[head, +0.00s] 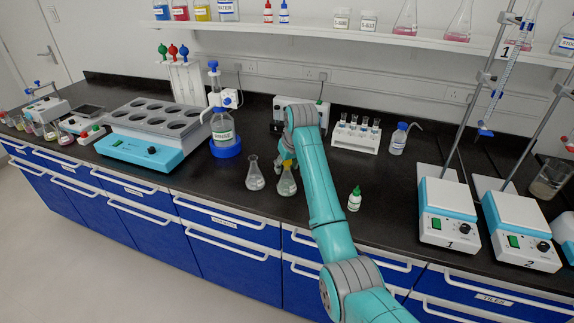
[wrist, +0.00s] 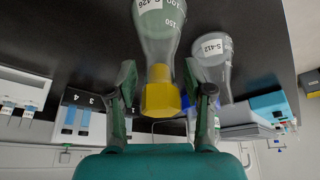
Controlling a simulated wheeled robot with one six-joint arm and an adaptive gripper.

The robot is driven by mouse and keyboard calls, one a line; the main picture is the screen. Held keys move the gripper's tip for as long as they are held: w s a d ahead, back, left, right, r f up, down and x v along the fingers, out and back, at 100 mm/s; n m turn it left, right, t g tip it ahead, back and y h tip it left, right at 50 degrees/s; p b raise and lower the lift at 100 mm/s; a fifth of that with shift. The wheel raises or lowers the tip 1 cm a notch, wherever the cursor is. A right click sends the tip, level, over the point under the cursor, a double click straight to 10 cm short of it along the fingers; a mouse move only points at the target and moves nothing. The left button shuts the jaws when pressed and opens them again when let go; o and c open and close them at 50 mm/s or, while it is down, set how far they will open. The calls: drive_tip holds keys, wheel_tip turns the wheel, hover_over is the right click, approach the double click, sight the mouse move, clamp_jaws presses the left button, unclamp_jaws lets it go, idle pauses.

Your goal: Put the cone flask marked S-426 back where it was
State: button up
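The cone flask marked S-426 (wrist: 158,22) has a yellow stopper (wrist: 160,92) and, in the head view, stands on the black counter with pale yellowish liquid in it (head: 286,184). My gripper (wrist: 160,80) is around the flask's neck and stopper, one finger on each side. Gaps show between both fingers and the glass, so it looks open. In the head view my gripper (head: 287,160) is partly hidden by my arm. A second cone flask marked S-412 (wrist: 212,62) stands close beside it, to the left in the head view (head: 255,177).
A small green-capped bottle (head: 354,199) stands right of my arm. A wash bottle (head: 398,139) and a tube rack (head: 356,137) stand behind. A blue-based bottle dispenser (head: 224,140) is left, and hotplates (head: 449,212) are right. The counter before the flasks is clear.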

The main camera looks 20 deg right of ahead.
drive_tip(key=shift+r, duration=0.1)
drive_tip(key=shift+s+r, duration=0.15)
drive_tip(key=shift+r, duration=0.4)
drive_tip(key=v, duration=1.1)
drive_tip(key=shift+s, duration=0.1)
